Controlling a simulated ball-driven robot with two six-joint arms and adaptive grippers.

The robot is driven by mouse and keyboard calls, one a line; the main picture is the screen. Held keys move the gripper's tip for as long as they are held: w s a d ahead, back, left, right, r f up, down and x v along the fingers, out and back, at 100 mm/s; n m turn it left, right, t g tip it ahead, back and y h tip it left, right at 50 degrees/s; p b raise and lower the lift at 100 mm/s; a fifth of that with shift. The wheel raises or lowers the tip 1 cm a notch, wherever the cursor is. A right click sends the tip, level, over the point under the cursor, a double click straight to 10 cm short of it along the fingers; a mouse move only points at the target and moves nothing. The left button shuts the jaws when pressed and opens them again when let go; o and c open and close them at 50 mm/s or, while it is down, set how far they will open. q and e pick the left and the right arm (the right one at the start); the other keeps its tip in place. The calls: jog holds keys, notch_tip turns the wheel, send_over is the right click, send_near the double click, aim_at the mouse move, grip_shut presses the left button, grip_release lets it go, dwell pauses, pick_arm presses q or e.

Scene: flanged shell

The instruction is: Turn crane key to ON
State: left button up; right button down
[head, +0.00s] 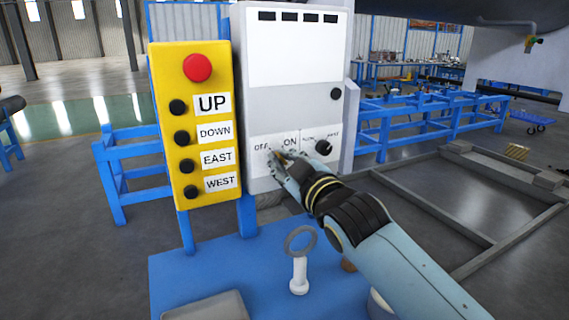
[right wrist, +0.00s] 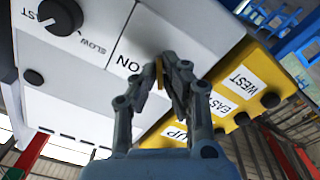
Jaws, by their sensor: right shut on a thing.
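The grey control box (head: 260,115) stands upright in the middle of the head view, with an OFF/ON label on its lower face. The crane key is a small brass-coloured piece (right wrist: 159,75) at the ON label in the right wrist view. My right gripper (head: 279,160) is at the OFF/ON switch, its fingers shut on the key; it also shows in the right wrist view (right wrist: 172,72). The fingers hide most of the key, so its exact angle is hard to tell. My left gripper is not in view.
A yellow button panel (head: 181,120) with a red knob (head: 197,68) stands just left of the box. A black SLOW/FAST knob (head: 323,147) sits right of the key. Below is a blue table (head: 220,265) with a ringed white post (head: 299,272).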

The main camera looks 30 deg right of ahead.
jog(key=m+b, duration=0.1)
jog(key=m, duration=0.3)
jog(key=shift+f+m, duration=0.15)
jog(key=shift+m, duration=0.15)
jog(key=m+b, duration=0.1)
jog(key=m, duration=0.2)
jog(key=shift+m, duration=0.3)
jog(key=m+b, duration=0.1)
jog(key=m, duration=0.3)
jog(key=shift+m+b, duration=0.45)
jog(key=shift+m, duration=1.25)
jog(key=c, duration=1.5)
grip_release()
